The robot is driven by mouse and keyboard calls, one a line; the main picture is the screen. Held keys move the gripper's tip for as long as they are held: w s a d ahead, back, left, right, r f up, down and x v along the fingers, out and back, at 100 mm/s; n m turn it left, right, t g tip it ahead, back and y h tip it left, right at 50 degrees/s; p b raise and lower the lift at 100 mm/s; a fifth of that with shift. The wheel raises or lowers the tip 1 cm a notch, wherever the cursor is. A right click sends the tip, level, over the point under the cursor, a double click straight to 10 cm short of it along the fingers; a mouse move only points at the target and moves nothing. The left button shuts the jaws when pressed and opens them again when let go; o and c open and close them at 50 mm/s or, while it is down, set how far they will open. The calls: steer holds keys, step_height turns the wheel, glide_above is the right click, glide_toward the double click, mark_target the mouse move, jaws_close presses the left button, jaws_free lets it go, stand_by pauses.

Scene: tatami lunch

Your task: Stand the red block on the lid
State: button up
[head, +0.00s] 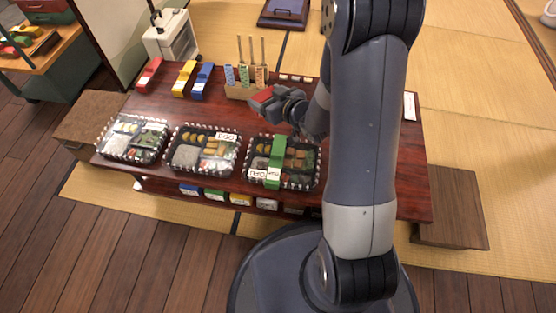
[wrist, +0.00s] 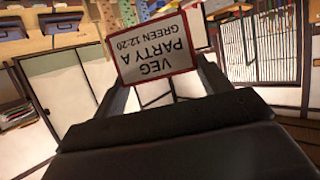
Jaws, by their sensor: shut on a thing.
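My gripper (head: 276,102) is above the back half of the dark red table, to the right of its middle. It is shut on a red block (head: 261,93). In the wrist view the red block (wrist: 154,49) sits between my fingertips. It shows a white face with a red edge, and its print "VEG PARTY A GREEN 12:20" is upside down. Three lunch boxes with dotted rims stand along the table's front: left (head: 133,138), middle (head: 205,150) and right (head: 283,162). The right one has a green band (head: 276,158) across it. I cannot tell which lid is meant.
Red (head: 149,74), yellow (head: 185,78) and blue (head: 202,81) sleeves lie at the back left. A wooden holder (head: 240,91) with sticks stands close behind my gripper. A white appliance (head: 171,37) stands at the back. My arm hides the table's right part.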

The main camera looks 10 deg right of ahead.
steer(key=a+n+y, duration=0.1)
steer(key=a+f+n+g+y, duration=0.1)
steer(key=shift+w+n+p, duration=0.1)
steer(key=shift+n+p, duration=0.2)
steer(key=shift+s+a+f+n+g+y, duration=0.15)
steer(key=shift+a+f+n+g+y, duration=0.1)
steer(key=shift+n+g+y, duration=0.2)
steer(key=shift+s+a+f+n+g+y, duration=0.1)
steer(key=shift+a+f+n+g+y, duration=0.1)
steer(key=shift+n+g+y, duration=0.2)
step_height(320, 180, down, 2)
steer(key=s+f+n+g+y+p, duration=0.1)
steer(key=s+n+g+y, duration=0.1)
steer(key=n+g, duration=0.1)
steer(key=n+g+b, duration=0.1)
steer(key=g+b, duration=0.1)
steer(key=b, duration=0.2)
glide_above(262, 153)
steer(key=shift+y, duration=0.35)
step_height(262, 153, down, 10)
steer(key=shift+w+f, duration=0.1)
steer(key=shift+f, duration=0.1)
steer(key=shift+f, duration=0.2)
steer(key=o, duration=1)
steer(key=shift+c, duration=0.2)
